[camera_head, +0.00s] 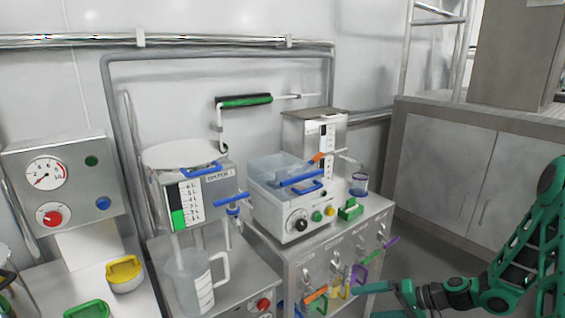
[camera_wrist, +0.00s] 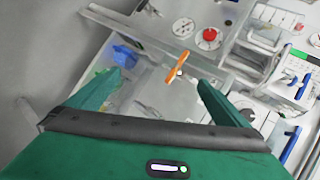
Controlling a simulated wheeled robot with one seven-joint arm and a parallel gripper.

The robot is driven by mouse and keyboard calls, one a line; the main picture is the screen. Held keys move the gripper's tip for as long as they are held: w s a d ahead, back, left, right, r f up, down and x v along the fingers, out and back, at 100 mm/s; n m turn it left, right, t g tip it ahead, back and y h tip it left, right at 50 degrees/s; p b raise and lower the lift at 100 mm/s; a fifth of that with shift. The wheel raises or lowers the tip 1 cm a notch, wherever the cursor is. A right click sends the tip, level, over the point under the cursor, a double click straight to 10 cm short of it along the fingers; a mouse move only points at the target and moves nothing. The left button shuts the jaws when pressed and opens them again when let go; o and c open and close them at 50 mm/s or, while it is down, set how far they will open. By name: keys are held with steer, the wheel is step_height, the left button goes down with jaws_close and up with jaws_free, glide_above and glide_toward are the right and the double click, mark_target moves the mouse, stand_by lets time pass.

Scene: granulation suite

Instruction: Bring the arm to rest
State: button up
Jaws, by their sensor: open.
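My arm (camera_head: 530,235) is green and black and reaches in from the right edge of the head view, bent low. My gripper (camera_head: 364,301) points left at the lower right, in front of the bench with coloured handles. In the wrist view my gripper (camera_wrist: 158,88) has its two green fingers wide apart with nothing held between them. An orange handle (camera_wrist: 176,68) shows beyond the fingertips, apart from them.
Close to the gripper are a purple handle (camera_head: 391,242) and an orange handle (camera_head: 316,294) on the bench front. A clear jug (camera_head: 190,280) stands left. A grey cabinet (camera_head: 430,170) stands behind the arm. Floor shows between bench and cabinet.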

steer(key=s+d+r+g+h, duration=0.2)
steer(key=s+d+r+h, duration=0.2)
steer(key=s+d+r, duration=0.35)
steer(key=s+d+r+g+h, duration=0.3)
steer(key=s+d+r+h, duration=0.15)
steer(key=s+r, duration=0.5)
steer(key=s+r+m+h, duration=0.1)
steer(key=s+r+m, duration=0.1)
steer(key=s+r, duration=0.3)
steer(key=s+d+r+m+h, duration=0.1)
steer(key=s+r, duration=0.4)
steer(key=s, duration=0.6)
steer(key=shift+s+d+r+m, duration=0.15)
steer(key=shift+s+r+m, duration=0.1)
steer(key=shift+r+m, duration=0.2)
steer(key=shift+w+f, duration=0.3)
steer(key=shift+w, duration=0.35)
